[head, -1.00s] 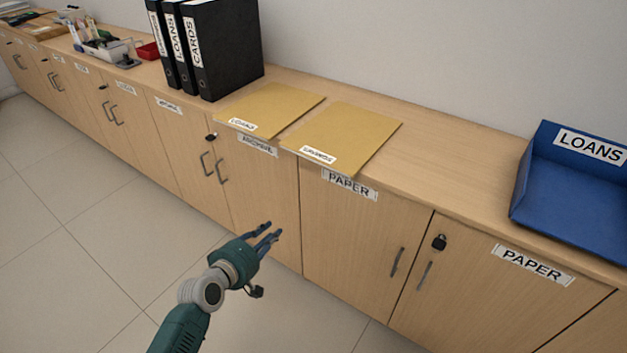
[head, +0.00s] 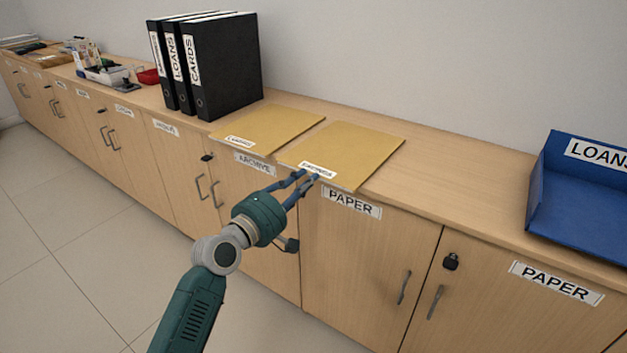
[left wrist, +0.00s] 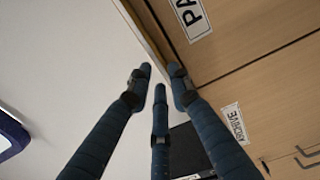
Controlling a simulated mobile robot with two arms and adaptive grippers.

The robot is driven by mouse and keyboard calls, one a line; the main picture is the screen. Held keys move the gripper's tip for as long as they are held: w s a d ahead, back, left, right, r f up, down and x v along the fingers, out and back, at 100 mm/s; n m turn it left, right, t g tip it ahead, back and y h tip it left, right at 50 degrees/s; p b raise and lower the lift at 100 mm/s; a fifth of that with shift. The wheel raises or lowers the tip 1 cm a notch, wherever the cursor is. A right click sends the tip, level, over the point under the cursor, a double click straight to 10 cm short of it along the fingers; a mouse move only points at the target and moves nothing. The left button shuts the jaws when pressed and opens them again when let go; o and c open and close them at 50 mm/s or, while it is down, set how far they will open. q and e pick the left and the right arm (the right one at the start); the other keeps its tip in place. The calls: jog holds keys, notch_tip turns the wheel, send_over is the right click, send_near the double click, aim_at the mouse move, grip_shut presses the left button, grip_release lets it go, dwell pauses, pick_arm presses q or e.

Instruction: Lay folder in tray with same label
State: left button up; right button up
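Two tan folders lie side by side on the counter, both reaching over its front edge. The left folder (head: 268,128) carries a label that reads LOANS in the earlier frame. The right folder (head: 345,152) carries one that looks like SAVINGS. A blue tray (head: 585,210) labelled LOANS stands at the right, cut off by the picture edge. My left gripper (head: 308,176) is at the front edge of the right folder, near its label; contact cannot be told. My right gripper is not in view.
Black binders (head: 220,65) stand upright behind the left folder. A desk organizer (head: 105,72) and a red box (head: 148,76) sit farther left. The counter (head: 455,190) is clear between the right folder and the tray. Cabinet doors with handles lie below.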

pick_arm(q)
jog(key=shift+x, duration=1.55)
jog(key=shift+c, duration=0.2)
grip_shut()
jog(key=shift+r, duration=0.1)
